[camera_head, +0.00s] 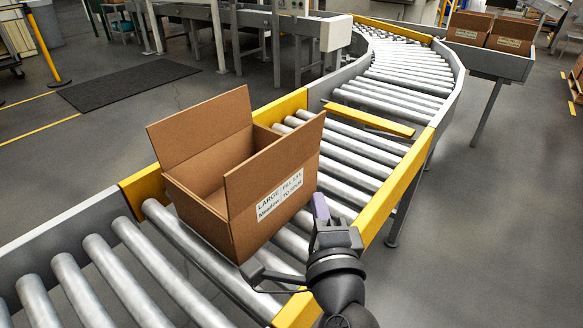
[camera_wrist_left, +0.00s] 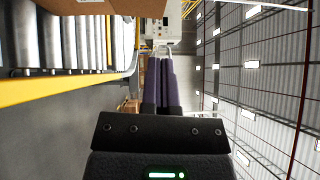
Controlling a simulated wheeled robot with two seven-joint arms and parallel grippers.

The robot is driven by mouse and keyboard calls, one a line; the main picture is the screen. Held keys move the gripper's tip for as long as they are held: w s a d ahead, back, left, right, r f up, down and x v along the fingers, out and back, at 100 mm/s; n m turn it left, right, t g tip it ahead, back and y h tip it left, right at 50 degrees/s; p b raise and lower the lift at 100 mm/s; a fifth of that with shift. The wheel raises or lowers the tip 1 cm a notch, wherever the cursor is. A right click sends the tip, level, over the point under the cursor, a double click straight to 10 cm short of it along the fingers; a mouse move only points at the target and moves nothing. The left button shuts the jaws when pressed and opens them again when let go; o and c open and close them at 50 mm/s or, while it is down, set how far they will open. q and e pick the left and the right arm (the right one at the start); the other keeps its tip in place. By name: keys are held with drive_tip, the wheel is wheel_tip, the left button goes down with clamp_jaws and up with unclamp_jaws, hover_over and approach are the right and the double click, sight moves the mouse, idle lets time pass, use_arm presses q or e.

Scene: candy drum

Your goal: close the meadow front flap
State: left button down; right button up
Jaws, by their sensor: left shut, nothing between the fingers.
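The meadow box (camera_head: 245,232) is an open brown cardboard carton on the roller conveyor, with a white "Meadow" label on its front wall. Its front flap (camera_head: 275,162) stands up from the front edge, and the back flap (camera_head: 202,130) stands up too. The inside is partly visible between them. My left gripper (camera_head: 320,208) is in front of the box near its right end, below the flap's height; contact cannot be told. Its purple fingers are together and empty in the left wrist view (camera_wrist_left: 160,85), where cardboard (camera_wrist_left: 85,6) shows at the top. My right gripper is not visible.
Yellow and grey rails (camera_head: 400,195) edge the conveyor, which curves away to the back right. A yellow bar (camera_head: 368,120) crosses the rollers behind the box. More cartons (camera_head: 512,34) stand far back at right. The floor at right is open.

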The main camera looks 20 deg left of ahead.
use_arm(q)
drive_tip(key=b, duration=0.2)
approach(288, 140)
drive_tip(key=w+d, duration=0.1)
drive_tip(key=w, duration=0.3)
drive_tip(key=a, duration=0.1)
drive_tip(key=w+a+b, duration=0.1)
drive_tip(key=a, duration=0.1)
drive_tip(key=shift+w+r, duration=0.1)
drive_tip(key=shift+w, duration=0.1)
drive_tip(key=shift+w+a+r, duration=0.15)
drive_tip(key=shift+a, duration=0.2)
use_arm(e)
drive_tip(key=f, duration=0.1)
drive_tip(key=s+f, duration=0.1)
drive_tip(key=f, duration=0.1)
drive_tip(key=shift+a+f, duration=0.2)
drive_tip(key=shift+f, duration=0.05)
